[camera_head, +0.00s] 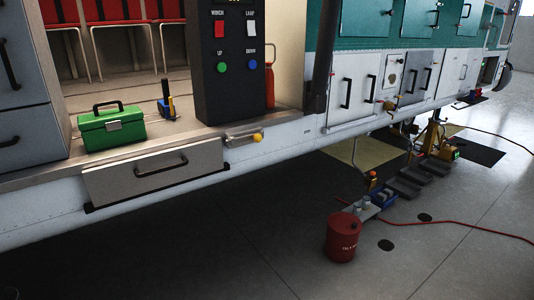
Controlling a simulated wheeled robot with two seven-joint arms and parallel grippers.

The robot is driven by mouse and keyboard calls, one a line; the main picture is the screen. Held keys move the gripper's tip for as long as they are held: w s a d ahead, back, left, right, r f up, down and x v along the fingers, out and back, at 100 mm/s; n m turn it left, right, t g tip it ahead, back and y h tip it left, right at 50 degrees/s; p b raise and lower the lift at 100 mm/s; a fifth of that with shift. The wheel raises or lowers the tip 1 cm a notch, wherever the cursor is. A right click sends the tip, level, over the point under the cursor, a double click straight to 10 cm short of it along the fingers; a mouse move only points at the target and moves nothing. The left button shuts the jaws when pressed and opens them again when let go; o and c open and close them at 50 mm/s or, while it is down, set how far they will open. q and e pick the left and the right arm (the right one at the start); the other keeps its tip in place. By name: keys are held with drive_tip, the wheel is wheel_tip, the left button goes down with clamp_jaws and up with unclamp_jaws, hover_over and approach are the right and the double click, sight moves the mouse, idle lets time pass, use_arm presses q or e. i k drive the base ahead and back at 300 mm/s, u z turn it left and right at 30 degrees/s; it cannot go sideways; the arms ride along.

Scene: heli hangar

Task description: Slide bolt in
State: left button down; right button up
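What looks like the slide bolt (243,133) is a metal bar on the helicopter's pale side, right of the wide drawer and below the control box. It ends in a round yellow knob (258,137) at its right end. How far the bar reaches into any catch cannot be told at this size. Neither of my grippers can be made out in the head view.
The wide drawer (150,173) with a black handle sits left of the bolt. A green toolbox (111,127) stands on the sill above it. The black control box (228,60) rises above the bolt. A red drum (342,237) stands on the floor.

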sight(256, 137)
drive_tip(key=z, duration=0.35)
drive_tip(key=i, duration=0.4)
drive_tip(key=z, duration=1.1)
drive_tip(key=i, duration=0.85)
drive_tip(key=u, duration=0.45)
drive_tip(key=i, duration=1.05)
drive_tip(key=u, duration=1)
